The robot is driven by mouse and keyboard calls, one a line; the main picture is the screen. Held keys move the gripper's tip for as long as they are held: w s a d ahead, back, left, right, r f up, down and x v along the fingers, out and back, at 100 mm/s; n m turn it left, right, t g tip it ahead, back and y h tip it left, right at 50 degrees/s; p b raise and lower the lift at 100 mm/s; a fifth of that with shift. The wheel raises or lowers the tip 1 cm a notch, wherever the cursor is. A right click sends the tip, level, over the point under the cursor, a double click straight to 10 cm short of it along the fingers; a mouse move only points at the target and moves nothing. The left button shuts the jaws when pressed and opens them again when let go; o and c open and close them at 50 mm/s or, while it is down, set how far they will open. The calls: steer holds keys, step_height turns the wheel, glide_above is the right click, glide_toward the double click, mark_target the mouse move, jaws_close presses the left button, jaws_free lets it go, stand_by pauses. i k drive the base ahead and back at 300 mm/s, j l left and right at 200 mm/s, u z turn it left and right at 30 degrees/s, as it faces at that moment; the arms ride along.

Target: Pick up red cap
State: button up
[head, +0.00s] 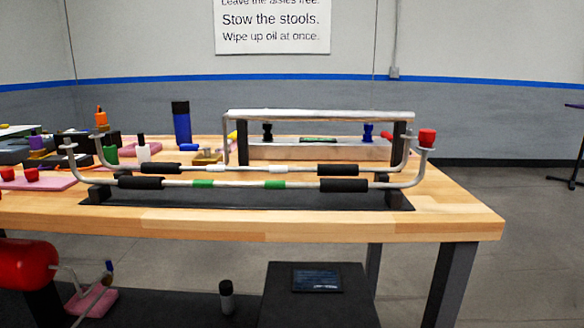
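One red cap (427,138) sits on the upturned right end of the front metal tube. Two more red caps, a left one (8,174) and a right one (32,175), stand on a pink mat (60,183) at the table's left. The front bent tube (230,184) has black sleeves and white and green bands and rests on black blocks over a dark mat (260,203). A second similar tube (255,169) lies behind it. A small red piece (387,135) shows near the rack's right post. My gripper is not in view.
A metal-topped rack (320,116) stands behind the tubes, with a blue bottle (181,125) to its left. Tools and bottles crowd the table's left. The wooden table (455,212) is bare at the front right. Below are a red tank (25,264) and a dark box (318,305).

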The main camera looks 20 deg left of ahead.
mark_target(32, 174)
steer(key=u, duration=2.3)
steer(key=z, duration=1.45)
steer(key=u, duration=1.3)
